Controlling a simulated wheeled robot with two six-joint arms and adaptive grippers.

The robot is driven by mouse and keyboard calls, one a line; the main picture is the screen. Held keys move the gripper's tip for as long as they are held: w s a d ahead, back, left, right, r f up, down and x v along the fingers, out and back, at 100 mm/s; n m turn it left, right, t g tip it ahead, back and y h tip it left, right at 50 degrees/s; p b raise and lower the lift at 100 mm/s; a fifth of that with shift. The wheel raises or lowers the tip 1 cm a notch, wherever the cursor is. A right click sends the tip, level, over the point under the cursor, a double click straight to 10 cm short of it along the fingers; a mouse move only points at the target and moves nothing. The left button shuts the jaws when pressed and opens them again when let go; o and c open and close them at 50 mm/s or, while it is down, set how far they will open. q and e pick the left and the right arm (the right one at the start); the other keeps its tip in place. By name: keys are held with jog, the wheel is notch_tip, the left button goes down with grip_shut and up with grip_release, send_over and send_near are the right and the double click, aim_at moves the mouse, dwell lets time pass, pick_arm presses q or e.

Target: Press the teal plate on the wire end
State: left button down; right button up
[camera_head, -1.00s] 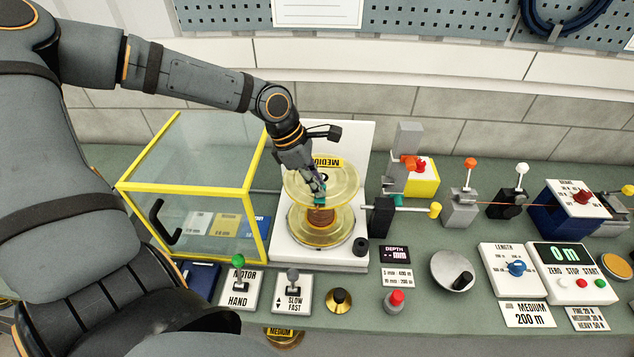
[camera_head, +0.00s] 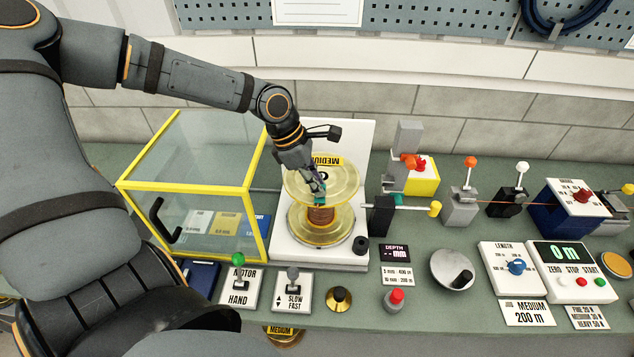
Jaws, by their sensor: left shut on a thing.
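The spool (camera_head: 345,189) has clear yellowish flanges, a copper-brown core and a yellow MEDIUM label. It sits on the white stand (camera_head: 359,140) in the middle of the bench. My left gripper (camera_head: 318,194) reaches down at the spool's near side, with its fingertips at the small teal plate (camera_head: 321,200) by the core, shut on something. The fingertips hide most of the teal plate, and I cannot make out the wire end there. A thin copper wire (camera_head: 530,205) shows farther right, running toward the blue box. My right gripper is not in view.
A yellow-framed clear guard box (camera_head: 187,186) stands left of the spool. The traverse block (camera_head: 381,215) with a yellow-tipped rod is close on the right. Levers, a crank disc (camera_head: 452,270) and button panels line the front and right. The green bench top shows between them.

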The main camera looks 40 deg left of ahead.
pick_arm(q)
jog(key=c, duration=0.8)
grip_release()
notch_tip(320, 180, up, 6)
jog(key=p, duration=0.5)
jog(key=shift+p, duration=0.3)
grip_shut()
